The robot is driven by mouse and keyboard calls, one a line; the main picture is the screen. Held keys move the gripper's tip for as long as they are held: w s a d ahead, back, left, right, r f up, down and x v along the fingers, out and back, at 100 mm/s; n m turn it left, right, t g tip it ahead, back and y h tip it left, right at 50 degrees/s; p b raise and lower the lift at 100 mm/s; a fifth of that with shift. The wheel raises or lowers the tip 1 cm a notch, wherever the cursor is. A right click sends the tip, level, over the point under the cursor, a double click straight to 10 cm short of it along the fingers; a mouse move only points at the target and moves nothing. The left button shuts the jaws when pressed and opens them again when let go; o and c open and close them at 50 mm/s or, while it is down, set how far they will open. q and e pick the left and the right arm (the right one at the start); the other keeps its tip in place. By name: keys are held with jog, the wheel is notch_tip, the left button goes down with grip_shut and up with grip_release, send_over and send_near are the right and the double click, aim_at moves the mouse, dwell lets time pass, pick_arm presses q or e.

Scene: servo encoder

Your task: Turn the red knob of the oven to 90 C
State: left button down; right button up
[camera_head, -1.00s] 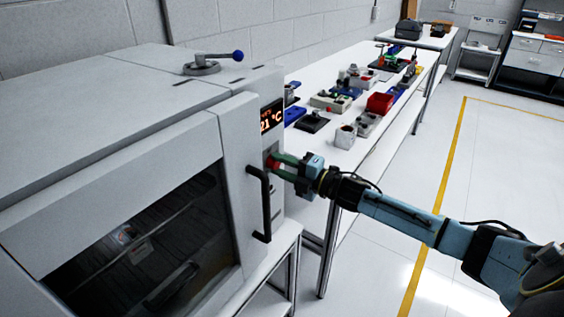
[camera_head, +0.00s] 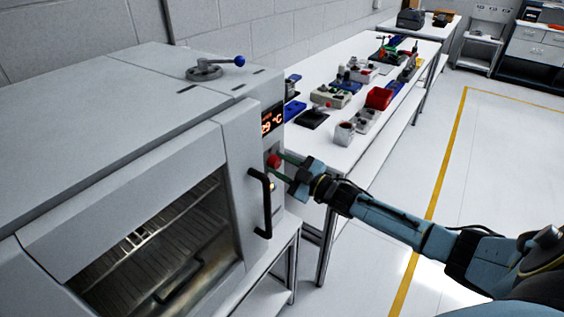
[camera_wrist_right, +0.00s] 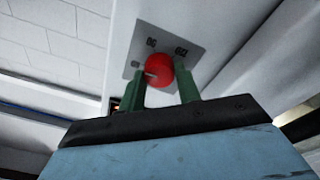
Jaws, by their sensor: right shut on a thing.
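The light grey oven (camera_head: 110,130) fills the left of the head view. Its red knob (camera_head: 272,160) sits on the front control strip, below the orange display (camera_head: 272,120). The display reads in °C, apparently 29, but its first digit is hard to read. My right gripper (camera_head: 280,163) reaches in from the right and is shut on the knob. In the right wrist view the red knob (camera_wrist_right: 159,69) lies between the two green fingers, on a plate with small markings. The fingers hide part of the knob's sides. My left gripper is not in view.
A black door handle (camera_head: 261,203) stands out just left of and below the knob. A white bench (camera_head: 370,155) with several small devices and a red bin (camera_head: 379,98) runs behind. Floor at right is clear.

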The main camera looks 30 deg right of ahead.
jog(key=m+h+p, duration=0.1)
jog(key=m+p, duration=0.1)
jog(key=m, duration=0.4)
jog(key=shift+m+h+p, duration=0.4)
jog(key=shift+m+p, duration=0.15)
jog(key=shift+m, duration=1.85)
jog(key=o, duration=1)
jog(key=v, duration=1.3)
jog(key=shift+s, duration=0.2)
jog(key=shift+f, duration=0.2)
